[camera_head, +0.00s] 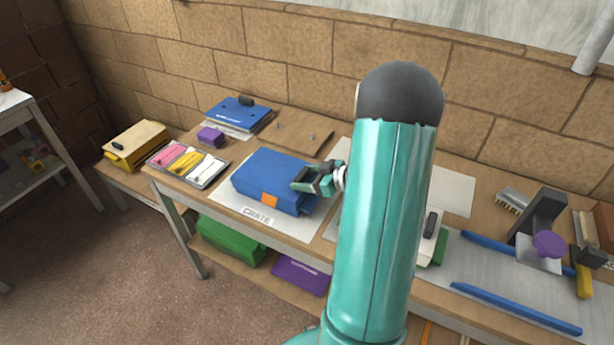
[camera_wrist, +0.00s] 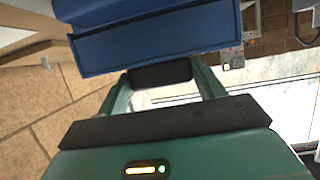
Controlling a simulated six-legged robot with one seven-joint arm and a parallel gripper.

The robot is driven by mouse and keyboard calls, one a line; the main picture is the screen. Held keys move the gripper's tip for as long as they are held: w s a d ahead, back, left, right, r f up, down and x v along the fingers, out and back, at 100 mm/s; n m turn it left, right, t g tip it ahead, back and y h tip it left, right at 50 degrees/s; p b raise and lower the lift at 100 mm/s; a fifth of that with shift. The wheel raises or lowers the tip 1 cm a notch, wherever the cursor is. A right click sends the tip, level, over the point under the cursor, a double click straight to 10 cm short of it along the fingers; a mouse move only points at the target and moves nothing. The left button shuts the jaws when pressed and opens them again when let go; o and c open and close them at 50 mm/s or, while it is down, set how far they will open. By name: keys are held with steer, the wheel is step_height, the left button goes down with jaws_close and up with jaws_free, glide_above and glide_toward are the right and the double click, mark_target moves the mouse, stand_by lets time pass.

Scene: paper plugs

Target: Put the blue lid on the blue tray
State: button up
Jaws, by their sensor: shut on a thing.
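A blue box (camera_head: 272,178) with an orange tag lies on a white sheet on the bench; it looks like the blue tray, and its top looks closed. My gripper (camera_head: 318,180) is at its right end. In the wrist view my gripper (camera_wrist: 160,78) is shut on a black grip, right against a blue body (camera_wrist: 150,40). I cannot tell whether this grip belongs to the tray or to a cover on it. A flat blue piece (camera_head: 233,113) with a black handle lies farther back on white paper and looks like the blue lid.
A divided tray (camera_head: 187,165) and a purple block (camera_head: 210,137) sit left of the box. A yellow box (camera_head: 136,144) stands beyond. Green (camera_head: 230,238) and purple (camera_head: 300,275) boxes lie on the lower shelf. Blue rails (camera_head: 515,307) and tools lie right. A brick wall is behind.

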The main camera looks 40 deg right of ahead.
steer(key=shift+f, duration=0.2)
steer(key=o, duration=1.1)
steer(key=shift+r, duration=0.1)
steer(key=shift+r, duration=0.35)
step_height(320, 180, up, 3)
steer(key=shift+s+f, duration=0.1)
steer(key=s+a+r, duration=0.8)
steer(key=s+r, duration=0.1)
steer(key=s, duration=0.2)
steer(key=shift+s+r, duration=0.15)
